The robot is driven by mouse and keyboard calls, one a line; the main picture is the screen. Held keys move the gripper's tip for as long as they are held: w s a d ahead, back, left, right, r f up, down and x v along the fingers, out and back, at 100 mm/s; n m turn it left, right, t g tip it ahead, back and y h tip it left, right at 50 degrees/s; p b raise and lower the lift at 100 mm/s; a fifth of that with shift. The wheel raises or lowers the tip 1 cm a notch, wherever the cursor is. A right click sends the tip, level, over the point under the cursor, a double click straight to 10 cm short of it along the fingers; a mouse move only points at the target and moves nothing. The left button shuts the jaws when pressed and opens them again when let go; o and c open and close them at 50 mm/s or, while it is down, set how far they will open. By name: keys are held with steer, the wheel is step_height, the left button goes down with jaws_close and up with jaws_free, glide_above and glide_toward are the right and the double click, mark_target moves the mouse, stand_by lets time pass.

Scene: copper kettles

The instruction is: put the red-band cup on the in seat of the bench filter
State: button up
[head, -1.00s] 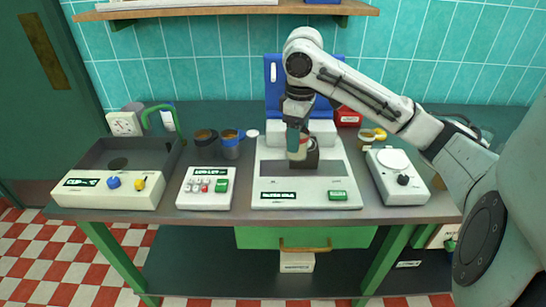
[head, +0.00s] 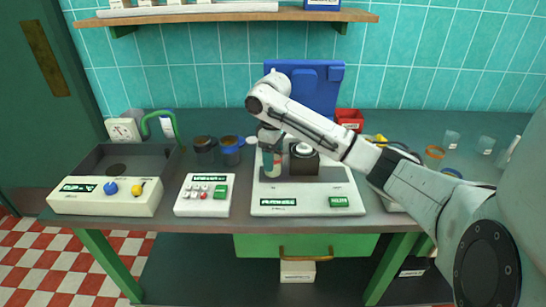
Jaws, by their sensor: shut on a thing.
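My gripper (head: 271,165) is shut on a small pale cup (head: 272,170), mostly hidden by the fingers. Its band colour cannot be made out now. The gripper points down over the left part of the white central bench machine (head: 262,205), just left of a dark block (head: 304,166) with a white round top. This machine may be the bench filter; its label is too small to read. I cannot tell whether the cup touches a seat or hangs just above it.
A dark cup (head: 205,153) and a blue-banded cup (head: 230,154) stand left of the machine. A white keypad box (head: 202,205) and a basin unit (head: 105,198) are further left. An orange-banded glass (head: 433,158) and clear glasses (head: 486,146) stand at the right. My arm hides part of the right side.

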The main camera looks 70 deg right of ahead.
steer(key=shift+f, duration=0.15)
steer(key=o, duration=1.2)
steer(key=shift+c, duration=0.2)
step_height(320, 180, up, 12)
steer(key=p, duration=0.1)
